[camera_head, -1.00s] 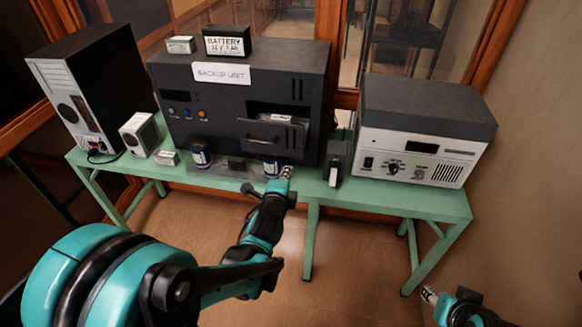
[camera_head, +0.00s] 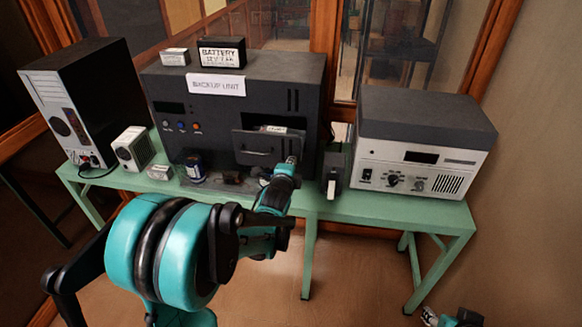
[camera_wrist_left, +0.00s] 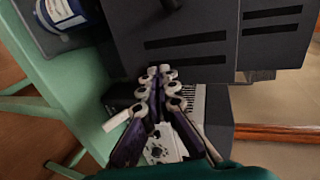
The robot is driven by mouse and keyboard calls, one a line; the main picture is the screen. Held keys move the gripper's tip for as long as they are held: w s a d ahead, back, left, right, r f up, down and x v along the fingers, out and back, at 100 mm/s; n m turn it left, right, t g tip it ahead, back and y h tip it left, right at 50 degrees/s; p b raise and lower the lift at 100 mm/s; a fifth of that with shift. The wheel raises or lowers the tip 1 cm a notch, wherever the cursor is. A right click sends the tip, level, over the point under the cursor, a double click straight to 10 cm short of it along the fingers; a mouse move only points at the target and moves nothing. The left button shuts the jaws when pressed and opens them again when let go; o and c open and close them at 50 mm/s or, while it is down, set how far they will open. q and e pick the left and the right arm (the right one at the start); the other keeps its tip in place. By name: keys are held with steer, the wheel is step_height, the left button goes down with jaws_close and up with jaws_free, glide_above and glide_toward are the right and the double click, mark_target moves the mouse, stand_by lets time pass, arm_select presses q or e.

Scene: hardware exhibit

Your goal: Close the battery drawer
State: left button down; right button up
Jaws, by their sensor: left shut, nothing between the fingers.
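The battery drawer (camera_head: 255,150) is a dark front panel with a handle, low on the right of the black backup unit (camera_head: 170,97). It stands out from the unit, and a pale-labelled battery (camera_head: 274,129) shows over its top edge. My left gripper (camera_head: 291,160) is shut and empty at the drawer's lower right corner; I cannot tell whether it touches. In the left wrist view the shut fingers (camera_wrist_left: 160,75) point at the unit's slotted dark casing (camera_wrist_left: 200,40). My right gripper (camera_head: 429,316) shows only at the lower right edge, far from the drawer; its jaws are unclear.
The green table (camera_head: 400,212) carries a black computer tower (camera_head: 90,95) at left, a small white box (camera_head: 134,148), a dark blue-banded can (camera_head: 194,167) and a grey-topped radio-like unit (camera_head: 425,140) at right. A small black device (camera_head: 333,172) stands just right of my left gripper.

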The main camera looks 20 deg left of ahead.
arm_select(q)
steer(key=w+a, duration=0.1)
steer(key=w, duration=0.6)
steer(key=w+a, duration=0.1)
steer(key=w, duration=0.3)
steer(key=shift+a, duration=0.3)
steer(key=shift+r, duration=0.1)
arm_select(e)
steer(key=shift+s+f, duration=0.1)
arm_select(q)
steer(key=shift+s, duration=0.15)
